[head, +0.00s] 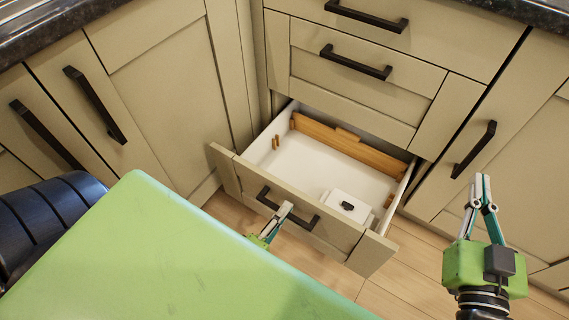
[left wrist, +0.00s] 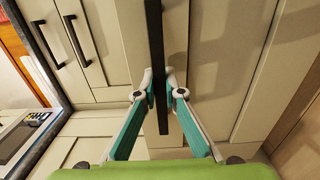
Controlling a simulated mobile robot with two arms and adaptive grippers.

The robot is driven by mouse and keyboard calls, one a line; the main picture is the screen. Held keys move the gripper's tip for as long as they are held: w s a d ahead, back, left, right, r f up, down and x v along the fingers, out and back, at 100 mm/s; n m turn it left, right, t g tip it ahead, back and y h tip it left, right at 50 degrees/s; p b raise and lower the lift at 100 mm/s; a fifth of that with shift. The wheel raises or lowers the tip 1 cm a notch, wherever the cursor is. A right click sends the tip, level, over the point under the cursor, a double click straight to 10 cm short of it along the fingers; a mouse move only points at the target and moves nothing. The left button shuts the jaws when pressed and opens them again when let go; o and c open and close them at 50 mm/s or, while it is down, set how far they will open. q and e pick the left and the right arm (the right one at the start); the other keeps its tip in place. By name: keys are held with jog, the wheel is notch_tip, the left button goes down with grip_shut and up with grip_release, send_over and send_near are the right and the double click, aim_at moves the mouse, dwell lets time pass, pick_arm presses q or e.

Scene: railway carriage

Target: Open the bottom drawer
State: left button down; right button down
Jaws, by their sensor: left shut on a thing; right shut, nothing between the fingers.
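The bottom drawer (head: 230,176) is pulled well out from the cabinet in the head view, and its white inside shows. Its black bar handle (head: 301,218) is on the front panel. My left gripper (head: 284,212) is at this handle and shut on it. In the left wrist view the two fingertips (left wrist: 158,78) close on the black handle (left wrist: 162,115) from both sides. My green left arm hides part of the floor in front of the drawer. My right gripper (head: 483,182) is shut and empty, to the right of the drawer, in front of a cabinet door.
In the drawer lie a white box with a black part (head: 347,206) and a wooden divider (head: 345,145). Shut drawers with handles (head: 356,62) are above. Cabinet doors stand left (head: 160,80) and right (head: 510,150). Bare wooden floor (head: 400,270) shows below.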

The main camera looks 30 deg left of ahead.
pick_arm(q)
jog(key=c, duration=2.1)
grip_release()
jog(key=s, duration=1.2)
jog(key=shift+a, duration=0.25)
jog(key=shift+f, duration=0.1)
